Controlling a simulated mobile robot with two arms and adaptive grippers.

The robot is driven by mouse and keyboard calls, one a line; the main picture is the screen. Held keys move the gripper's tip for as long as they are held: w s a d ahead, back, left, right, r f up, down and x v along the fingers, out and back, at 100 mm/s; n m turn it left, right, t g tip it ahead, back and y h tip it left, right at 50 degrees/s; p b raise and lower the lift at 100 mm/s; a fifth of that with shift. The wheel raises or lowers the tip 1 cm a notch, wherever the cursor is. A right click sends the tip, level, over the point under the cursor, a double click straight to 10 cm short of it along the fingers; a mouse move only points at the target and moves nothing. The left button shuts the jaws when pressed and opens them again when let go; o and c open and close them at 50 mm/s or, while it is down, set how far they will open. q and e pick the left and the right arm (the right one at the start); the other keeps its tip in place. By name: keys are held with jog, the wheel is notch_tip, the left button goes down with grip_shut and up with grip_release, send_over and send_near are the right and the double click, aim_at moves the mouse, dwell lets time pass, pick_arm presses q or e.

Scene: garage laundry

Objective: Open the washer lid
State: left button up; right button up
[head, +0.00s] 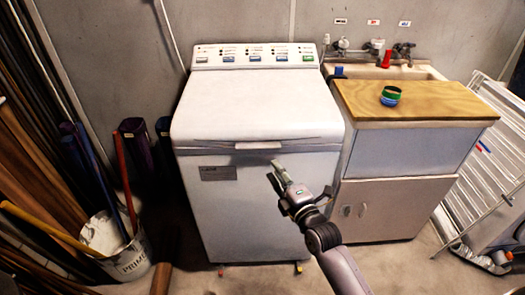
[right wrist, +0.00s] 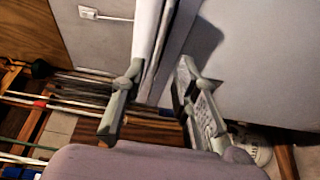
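The white washer (head: 255,190) stands against the back wall with its lid (head: 255,105) down. A pale handle lip (head: 258,145) sticks out at the middle of the lid's front edge. My right gripper (head: 277,173) is in front of the washer, a little below and right of the handle lip. In the right wrist view its two fingers (right wrist: 156,82) are apart, with nothing held between them. A white edge of the washer (right wrist: 150,35) shows just beyond the gap between the fingers. I cannot tell whether a finger touches it. My left gripper is not in view.
A white bucket (head: 125,262) with poles stands at the left. A folded metal rack (head: 485,165) is at the right.

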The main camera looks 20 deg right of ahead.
aim_at(261, 149)
jog(key=w, duration=0.6)
jog(key=w+a, duration=0.1)
jog(key=w, duration=0.3)
jog(key=shift+w+a, duration=0.1)
jog(key=shift+c, duration=0.5)
grip_shut()
